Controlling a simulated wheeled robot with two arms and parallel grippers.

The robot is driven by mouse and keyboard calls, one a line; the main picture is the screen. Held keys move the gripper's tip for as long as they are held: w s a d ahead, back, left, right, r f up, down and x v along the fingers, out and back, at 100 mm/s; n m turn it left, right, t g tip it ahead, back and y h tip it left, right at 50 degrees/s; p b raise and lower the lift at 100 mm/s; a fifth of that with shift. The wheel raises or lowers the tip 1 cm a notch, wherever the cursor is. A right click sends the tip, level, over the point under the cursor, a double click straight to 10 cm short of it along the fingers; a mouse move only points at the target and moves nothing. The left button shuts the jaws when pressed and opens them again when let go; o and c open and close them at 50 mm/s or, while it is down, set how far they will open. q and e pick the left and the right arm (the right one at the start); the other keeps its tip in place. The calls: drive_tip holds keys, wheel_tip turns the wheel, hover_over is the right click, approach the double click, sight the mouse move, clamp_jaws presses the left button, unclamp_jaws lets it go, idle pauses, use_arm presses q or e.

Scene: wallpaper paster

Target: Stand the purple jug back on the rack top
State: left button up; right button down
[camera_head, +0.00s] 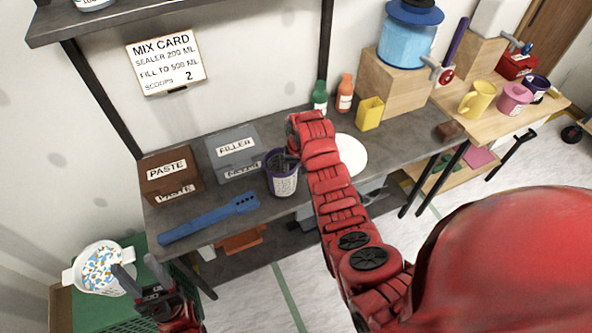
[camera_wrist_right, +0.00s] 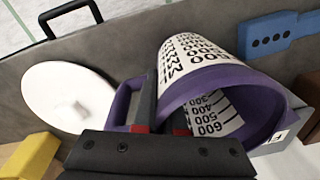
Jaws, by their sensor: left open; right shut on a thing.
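The purple jug (camera_head: 284,185), white inside with a printed scale, is at the front of the grey bench, beside the filler box. It also shows in the right wrist view (camera_wrist_right: 246,80), its mouth toward the camera. My right gripper (camera_head: 289,158) is shut on its handle (camera_wrist_right: 121,104). I cannot tell whether the jug's base touches the bench. My left gripper (camera_head: 141,274) is open and empty at the lower left, one finger overlapping the white pot in the picture. A wooden stand (camera_head: 452,101) at the right, with a lower shelf, may be the rack.
A paste box (camera_head: 168,176), a filler box (camera_head: 234,146) and a blue slotted tool (camera_head: 208,217) are on the bench. A white disc (camera_head: 350,154) lies right of my right forearm. Yellow (camera_head: 478,99), pink (camera_head: 513,99) and dark (camera_head: 537,87) vessels crowd the stand. A white pot (camera_head: 100,268) is at lower left.

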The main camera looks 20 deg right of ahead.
drive_tip(key=shift+f, duration=0.5)
drive_tip(key=c, duration=1)
unclamp_jaws()
